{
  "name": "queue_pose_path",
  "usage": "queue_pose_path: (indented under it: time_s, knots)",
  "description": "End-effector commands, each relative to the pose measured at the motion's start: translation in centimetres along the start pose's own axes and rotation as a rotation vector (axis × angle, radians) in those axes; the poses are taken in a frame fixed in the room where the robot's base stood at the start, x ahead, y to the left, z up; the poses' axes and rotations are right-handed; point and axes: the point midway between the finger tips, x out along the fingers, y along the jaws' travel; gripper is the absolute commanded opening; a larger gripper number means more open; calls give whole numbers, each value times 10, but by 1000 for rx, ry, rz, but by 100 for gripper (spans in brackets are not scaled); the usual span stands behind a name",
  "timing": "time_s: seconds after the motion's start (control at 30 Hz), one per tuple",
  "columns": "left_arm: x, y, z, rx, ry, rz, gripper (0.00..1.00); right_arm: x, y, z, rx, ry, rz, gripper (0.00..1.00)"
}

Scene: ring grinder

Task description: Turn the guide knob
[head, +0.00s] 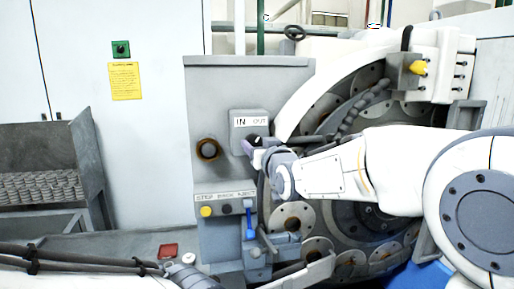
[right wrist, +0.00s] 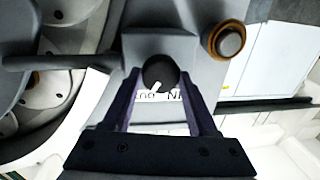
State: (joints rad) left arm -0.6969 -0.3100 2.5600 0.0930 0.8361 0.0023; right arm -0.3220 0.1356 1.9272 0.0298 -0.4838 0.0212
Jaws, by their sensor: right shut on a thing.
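The guide knob (right wrist: 160,70) is round and black with a white pointer mark. In the right wrist view it sits between the two fingers of my right gripper (right wrist: 161,80), close to their tips. The pointer is aimed down and slightly left there, towards the upside-down IN/OUT label (right wrist: 165,97). In the head view my right gripper (head: 252,143) reaches the grey panel just under the IN/OUT label (head: 251,122) and mostly hides the knob. The gripper is shut on the knob. My left gripper is not in view.
A round brown-rimmed button (head: 208,149) is left of the knob. Below are a yellow button (head: 206,211), a dark knob and a blue lever (head: 249,220). The large grinder wheel (head: 345,215) lies right, behind my right arm. A red button (head: 168,250) is at lower left.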

Motion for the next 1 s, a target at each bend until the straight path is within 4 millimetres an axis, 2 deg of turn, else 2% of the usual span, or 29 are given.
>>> queue_pose_path:
  time_s: [0.23, 0.47, 0.67, 1.0]
  knots:
    - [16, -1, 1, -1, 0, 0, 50, 0, -1, 1, -176, -17, 1, 3]
    - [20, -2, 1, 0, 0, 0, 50, 0, -2, -1, -392, -43, 4, 3]
    - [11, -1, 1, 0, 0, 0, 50, 0, -2, -4, -580, -66, 6, 3]
    - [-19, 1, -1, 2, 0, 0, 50, 0, -4, -6, -881, -102, 9, 3]
